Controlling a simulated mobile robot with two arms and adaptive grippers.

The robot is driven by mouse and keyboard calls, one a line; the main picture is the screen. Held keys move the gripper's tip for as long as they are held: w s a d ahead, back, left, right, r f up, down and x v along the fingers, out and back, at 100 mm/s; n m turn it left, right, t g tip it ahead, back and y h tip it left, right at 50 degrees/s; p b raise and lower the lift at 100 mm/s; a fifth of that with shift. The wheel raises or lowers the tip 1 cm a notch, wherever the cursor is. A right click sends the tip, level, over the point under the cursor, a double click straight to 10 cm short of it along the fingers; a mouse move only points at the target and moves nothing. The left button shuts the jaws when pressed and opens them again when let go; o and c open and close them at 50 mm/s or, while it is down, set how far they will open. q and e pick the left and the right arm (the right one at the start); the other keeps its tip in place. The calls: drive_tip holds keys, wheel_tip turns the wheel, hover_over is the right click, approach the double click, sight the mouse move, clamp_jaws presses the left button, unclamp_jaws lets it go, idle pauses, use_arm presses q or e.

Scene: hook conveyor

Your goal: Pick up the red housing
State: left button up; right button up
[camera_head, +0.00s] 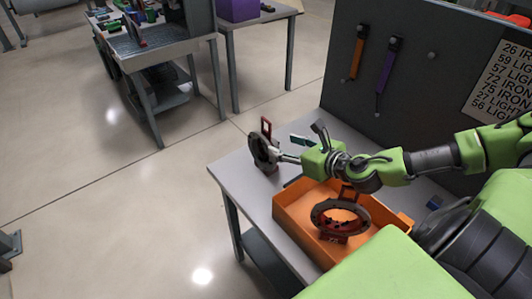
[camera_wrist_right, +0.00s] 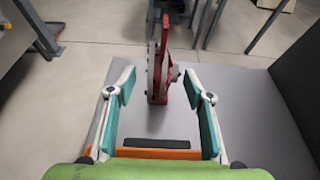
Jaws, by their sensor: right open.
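A red housing, a dark ring with a red frame (camera_head: 262,149), stands upright at the far left corner of the grey table. In the right wrist view the red housing (camera_wrist_right: 161,80) appears edge-on, just ahead of and between my right fingertips. My right gripper (camera_head: 288,151) is open around empty space, with teal-padded fingers (camera_wrist_right: 158,80) on either side of its line. I cannot tell whether a finger touches the housing. A second ring with red parts (camera_head: 334,238) sits in the orange bin. My left gripper is out of view.
The orange bin (camera_head: 293,225) stands on the grey table (camera_head: 237,172), below my right arm. A dark panel (camera_head: 345,95) with hanging tools rises behind the table. Another workbench (camera_head: 165,55) stands at the back left. The floor between is clear.

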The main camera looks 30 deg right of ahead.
sight(270, 139)
drive_tip(key=p+x, duration=0.1)
drive_tip(key=x, duration=0.2)
drive_tip(key=shift+w, duration=0.4)
drive_tip(key=shift+x, duration=1.1)
drive_tip(key=p+x, duration=0.1)
drive_tip(key=x, duration=0.3)
drive_tip(key=shift+f, duration=0.15)
drive_tip(key=shift+w+a+f, duration=0.1)
drive_tip(key=shift+w+f, duration=0.15)
drive_tip(key=shift+w, duration=0.1)
drive_tip(key=shift+s, duration=0.1)
clamp_jaws()
drive_tip(key=shift+r, duration=0.3)
drive_tip(key=shift+f, duration=0.1)
